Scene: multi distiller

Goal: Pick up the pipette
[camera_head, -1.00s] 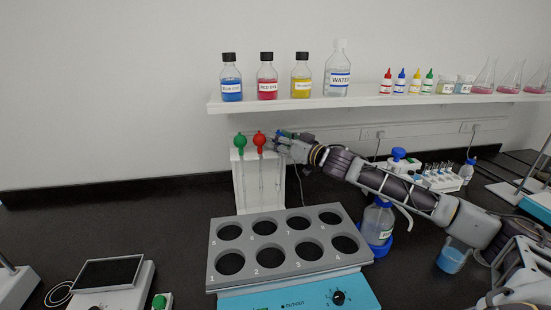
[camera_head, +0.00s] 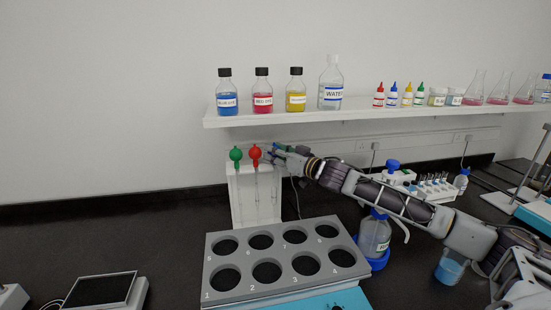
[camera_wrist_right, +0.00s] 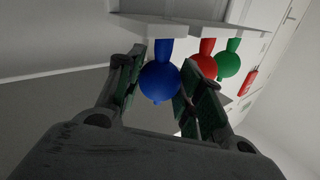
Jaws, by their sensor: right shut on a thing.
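A white pipette rack (camera_head: 240,205) stands behind the grey holed block in the head view. It holds a pipette with a green bulb (camera_head: 236,155) and one with a red bulb (camera_head: 255,152). My right gripper (camera_head: 275,155) is at the rack's right side, next to the red bulb. In the right wrist view, my right gripper (camera_wrist_right: 162,88) is shut on the blue bulb of a pipette (camera_wrist_right: 160,82). The red bulb (camera_wrist_right: 204,66) and green bulb (camera_wrist_right: 228,64) show just beside its right finger. The blue pipette is mostly hidden in the head view. My left gripper is not in view.
A shelf (camera_head: 350,112) with dye and water bottles hangs above the rack. The grey holed block (camera_head: 285,262) stands in front of it. A wash bottle (camera_head: 375,238) and a tube rack (camera_head: 430,188) are near my right arm. The counter at left is mostly clear.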

